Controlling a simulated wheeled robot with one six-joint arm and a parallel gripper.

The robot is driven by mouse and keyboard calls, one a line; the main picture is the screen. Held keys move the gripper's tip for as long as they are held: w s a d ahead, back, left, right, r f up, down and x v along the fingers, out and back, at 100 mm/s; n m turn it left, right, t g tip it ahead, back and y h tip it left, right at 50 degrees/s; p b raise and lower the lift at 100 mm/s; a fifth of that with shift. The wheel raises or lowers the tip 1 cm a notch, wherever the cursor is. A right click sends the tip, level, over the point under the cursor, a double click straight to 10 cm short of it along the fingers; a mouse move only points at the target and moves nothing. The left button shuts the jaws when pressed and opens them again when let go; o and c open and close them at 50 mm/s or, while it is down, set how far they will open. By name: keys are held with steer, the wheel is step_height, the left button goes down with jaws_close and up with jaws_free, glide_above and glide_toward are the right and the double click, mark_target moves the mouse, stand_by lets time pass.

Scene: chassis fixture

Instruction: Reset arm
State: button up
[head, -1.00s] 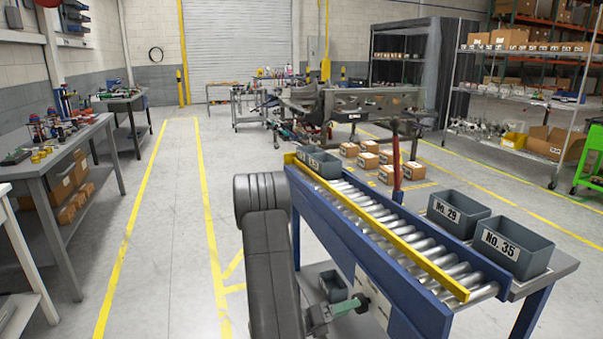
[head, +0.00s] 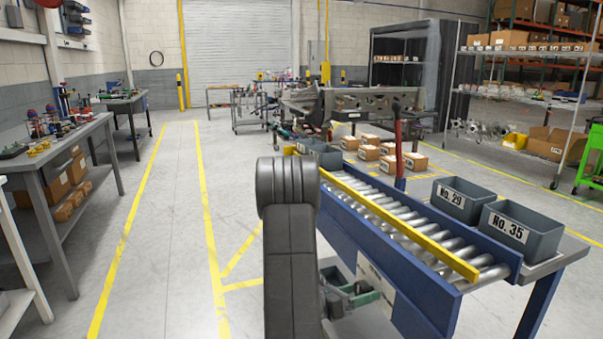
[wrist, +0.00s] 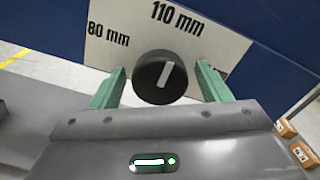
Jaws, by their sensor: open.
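My gripper (wrist: 163,90) is open in the wrist view, with one green finger on each side of a round black knob (wrist: 150,80). I see small gaps between fingers and knob; how far it lies in depth I cannot tell. The knob's white pointer mark is nearly upright, towards the "110 mm" label. The knob is on a white dial plate (wrist: 117,55) with an "80 mm" label at left; the right end is partly hidden by a finger. In the head view my gripper (head: 358,297) is low beside the blue conveyor's side, partly behind my dark arm.
The roller conveyor (head: 440,238) with a yellow rail runs along the right. Grey bins No. 29 (head: 458,204) and No. 35 (head: 520,236) stand on its far side. A workbench (head: 50,150) is at left. The floor lane between yellow lines (head: 165,220) is clear.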

steer(key=m+b, duration=0.3)
steer(key=shift+f, duration=0.2)
steer(key=shift+r+m+b, duration=0.15)
steer(key=shift+m+b, duration=0.4)
steer(key=shift+m, duration=0.15)
